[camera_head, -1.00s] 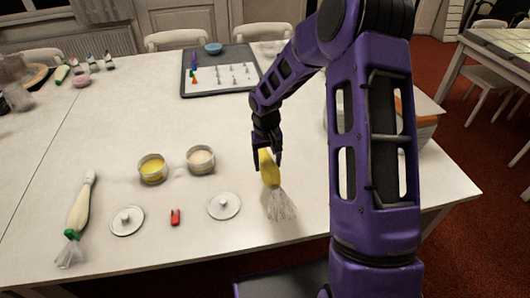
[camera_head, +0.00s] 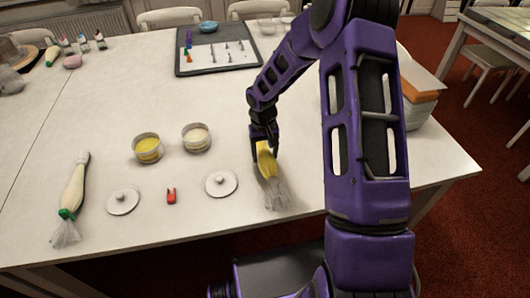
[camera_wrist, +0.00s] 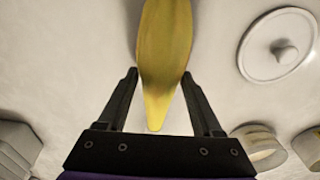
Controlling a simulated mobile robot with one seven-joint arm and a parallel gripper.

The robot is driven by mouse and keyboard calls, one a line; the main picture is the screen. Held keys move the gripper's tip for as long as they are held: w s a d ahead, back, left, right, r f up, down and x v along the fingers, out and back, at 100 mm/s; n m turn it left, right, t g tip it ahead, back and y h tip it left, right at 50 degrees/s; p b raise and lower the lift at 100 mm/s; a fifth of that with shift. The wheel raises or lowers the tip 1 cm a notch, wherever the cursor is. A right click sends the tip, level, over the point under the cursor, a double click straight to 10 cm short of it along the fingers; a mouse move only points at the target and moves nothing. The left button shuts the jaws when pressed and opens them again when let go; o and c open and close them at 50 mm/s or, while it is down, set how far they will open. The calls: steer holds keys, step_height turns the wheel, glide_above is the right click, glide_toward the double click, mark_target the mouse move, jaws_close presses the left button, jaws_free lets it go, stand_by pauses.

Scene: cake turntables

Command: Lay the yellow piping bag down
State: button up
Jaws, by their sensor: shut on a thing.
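The yellow piping bag (camera_head: 267,163) is at the front right part of the white table, with its clear crumpled end toward the front edge. My gripper (camera_head: 264,143) is at the bag's far, yellow end, with its fingers shut on it. In the wrist view the yellow bag (camera_wrist: 165,50) runs between the two fingers of my gripper (camera_wrist: 159,80), its narrow tip toward the palm. The bag is close to the table top; I cannot tell whether all of it touches.
Left of the bag are a white lidded disc (camera_head: 220,183), a red clip (camera_head: 171,196), another disc (camera_head: 122,200), a yellow-filled bowl (camera_head: 148,148) and a pale-filled bowl (camera_head: 196,137). A cream piping bag (camera_head: 75,190) lies far left. A grey tray (camera_head: 215,57) with nozzles is behind.

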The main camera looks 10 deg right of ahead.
steer(key=shift+f+b, duration=0.55)
steer(key=shift+f, duration=0.05)
stand_by(0.3)
steer(key=o, duration=0.9)
steer(key=shift+r, duration=0.15)
